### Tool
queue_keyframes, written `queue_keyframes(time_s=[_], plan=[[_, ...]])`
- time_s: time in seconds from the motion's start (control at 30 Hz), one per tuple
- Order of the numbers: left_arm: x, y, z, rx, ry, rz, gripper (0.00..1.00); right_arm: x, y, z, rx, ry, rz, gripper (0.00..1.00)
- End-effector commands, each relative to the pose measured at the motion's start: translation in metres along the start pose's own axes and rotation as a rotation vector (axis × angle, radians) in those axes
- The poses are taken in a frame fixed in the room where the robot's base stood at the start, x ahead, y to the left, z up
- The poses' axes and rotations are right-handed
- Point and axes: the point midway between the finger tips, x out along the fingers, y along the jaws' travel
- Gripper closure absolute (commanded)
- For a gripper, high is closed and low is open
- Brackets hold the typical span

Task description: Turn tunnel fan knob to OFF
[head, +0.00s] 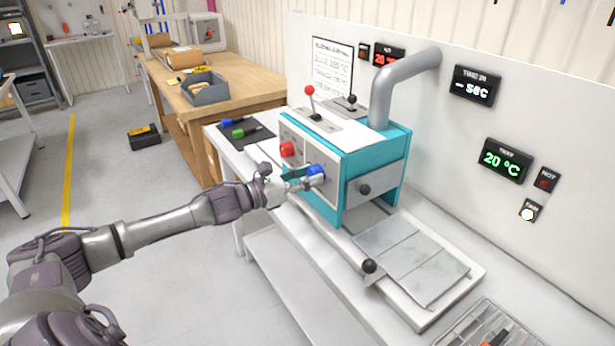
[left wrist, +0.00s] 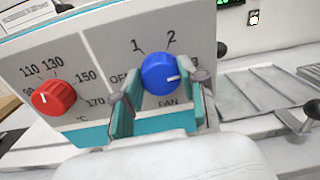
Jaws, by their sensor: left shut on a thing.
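The tunnel machine (head: 345,165) is a teal and white box on the white bench. Its blue fan knob (head: 316,173) is on the front panel, and it also shows in the left wrist view (left wrist: 160,72). Labels OFF, 1, 2 and 3 surround it, with OFF at left partly hidden by a finger. The knob's white mark points right, roughly toward the 3. My left gripper (head: 300,182) has its fingers on either side of the blue knob and is shut on it. My right gripper is not in view.
A red temperature knob (left wrist: 53,97) sits left of the fan knob. A round white lamp labelled FAN (head: 528,213) is lit on the wall. Levers with a red (head: 309,90) and a black ball stand on top. A tray with flat plates (head: 412,262) lies right of the machine.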

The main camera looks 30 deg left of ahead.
Motion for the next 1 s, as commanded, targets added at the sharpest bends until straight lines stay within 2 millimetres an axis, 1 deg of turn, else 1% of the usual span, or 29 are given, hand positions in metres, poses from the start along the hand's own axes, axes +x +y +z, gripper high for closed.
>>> queue_keyframes(time_s=[0.17,0.47,1.0], plan=[[0.000,0.001,0.000,-0.118,-0.007,0.001,0.93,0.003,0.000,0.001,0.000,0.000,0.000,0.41],[0.000,0.002,0.000,-0.394,-0.017,0.001,0.93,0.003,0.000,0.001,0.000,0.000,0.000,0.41],[0.000,0.003,0.001,-0.909,-0.038,0.001,0.93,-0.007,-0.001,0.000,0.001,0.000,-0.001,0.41]])
